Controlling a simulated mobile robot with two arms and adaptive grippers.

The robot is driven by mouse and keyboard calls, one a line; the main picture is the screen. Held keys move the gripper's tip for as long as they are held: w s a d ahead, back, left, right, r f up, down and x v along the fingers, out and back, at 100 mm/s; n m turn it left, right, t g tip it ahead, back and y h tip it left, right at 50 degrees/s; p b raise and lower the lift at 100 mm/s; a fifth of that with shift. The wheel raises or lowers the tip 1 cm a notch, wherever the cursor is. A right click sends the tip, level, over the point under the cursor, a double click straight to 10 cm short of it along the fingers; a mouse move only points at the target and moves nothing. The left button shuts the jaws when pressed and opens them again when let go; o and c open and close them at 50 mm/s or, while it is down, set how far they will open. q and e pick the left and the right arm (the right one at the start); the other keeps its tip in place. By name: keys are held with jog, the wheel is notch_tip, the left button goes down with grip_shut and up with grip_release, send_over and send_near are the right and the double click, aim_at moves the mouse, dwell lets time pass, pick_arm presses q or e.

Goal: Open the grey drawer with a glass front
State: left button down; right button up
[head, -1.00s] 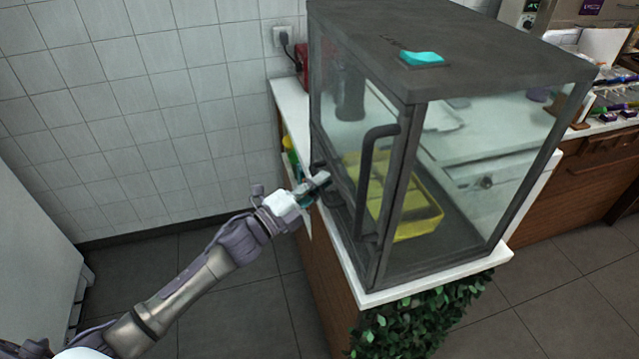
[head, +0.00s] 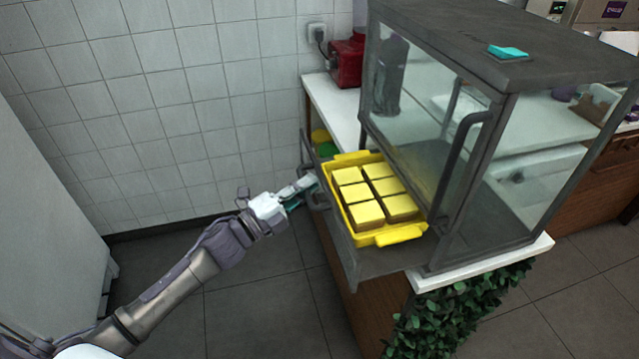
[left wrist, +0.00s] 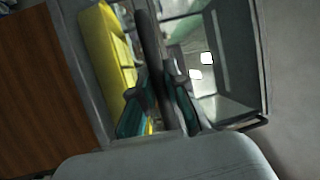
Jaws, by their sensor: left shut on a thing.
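The grey drawer with a glass front (head: 378,263) is pulled out of the display case toward the left. My left gripper (head: 305,190) is at its front and is shut on the drawer's handle. In the left wrist view, the dark handle (left wrist: 150,35) runs between the fingers of my left gripper (left wrist: 162,88). In the head view, a yellow tray (head: 383,239) holding several square yellow-topped cakes (head: 367,214) sits in the open drawer. My right gripper is not in view.
The glass display case (head: 440,130) stands on a white counter (head: 335,100), with a turquoise item (head: 508,52) on its top. A red device (head: 347,64) is behind. Green leaves (head: 455,310) hang below the counter. The floor left of the drawer is clear.

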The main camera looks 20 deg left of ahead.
pick_arm(q)
jog(key=s+a, duration=0.4)
jog(key=a, duration=0.2)
jog(key=shift+s+a, duration=0.35)
jog(key=c, duration=1.2)
grip_release()
jog(key=v, duration=1.2)
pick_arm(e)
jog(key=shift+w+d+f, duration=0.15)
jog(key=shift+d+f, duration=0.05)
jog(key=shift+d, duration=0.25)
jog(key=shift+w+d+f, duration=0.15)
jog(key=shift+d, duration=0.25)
